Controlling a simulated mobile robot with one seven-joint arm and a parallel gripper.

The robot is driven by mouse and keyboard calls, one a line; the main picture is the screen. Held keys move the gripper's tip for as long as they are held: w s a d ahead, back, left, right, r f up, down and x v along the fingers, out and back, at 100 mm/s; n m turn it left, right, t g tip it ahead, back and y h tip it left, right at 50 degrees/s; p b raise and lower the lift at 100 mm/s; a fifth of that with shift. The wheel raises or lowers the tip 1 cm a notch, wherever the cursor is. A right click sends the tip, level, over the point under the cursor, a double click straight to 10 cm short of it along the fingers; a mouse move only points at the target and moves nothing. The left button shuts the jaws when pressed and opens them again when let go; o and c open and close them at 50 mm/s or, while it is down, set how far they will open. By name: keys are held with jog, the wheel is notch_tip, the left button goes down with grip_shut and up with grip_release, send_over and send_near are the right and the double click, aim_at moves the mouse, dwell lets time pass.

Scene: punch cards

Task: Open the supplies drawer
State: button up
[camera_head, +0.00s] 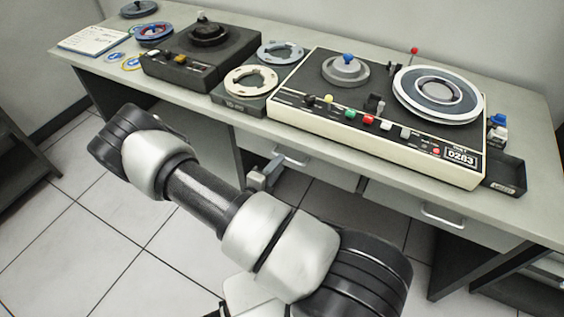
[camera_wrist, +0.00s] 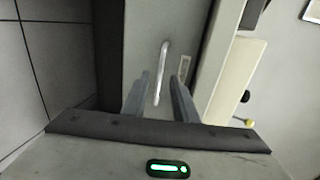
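Two drawers sit under the desk. The left drawer (camera_head: 330,174) has a silver bar handle (camera_head: 291,158) and looks shut. The right drawer (camera_head: 408,205) has its own bar handle (camera_head: 442,216). I cannot read a label naming either as supplies. My gripper (camera_head: 270,174) is in front of the left drawer, at its handle. In the wrist view my gripper (camera_wrist: 160,76) is open, its two grey fingers on either side of the handle (camera_wrist: 163,62). I cannot tell whether they touch it. A small label plate (camera_wrist: 183,68) is beside the handle.
The desk top (camera_head: 215,118) holds a large tape recorder (camera_head: 375,140), a smaller dark recorder (camera_head: 200,55), several reels and a small black tray (camera_head: 506,175). My arm crosses over the open tiled floor (camera_head: 90,230) in front of the desk.

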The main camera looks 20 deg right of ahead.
jog(key=x, duration=0.3)
jog(key=shift+w+d, duration=0.15)
grip_shut()
dwell(1.4)
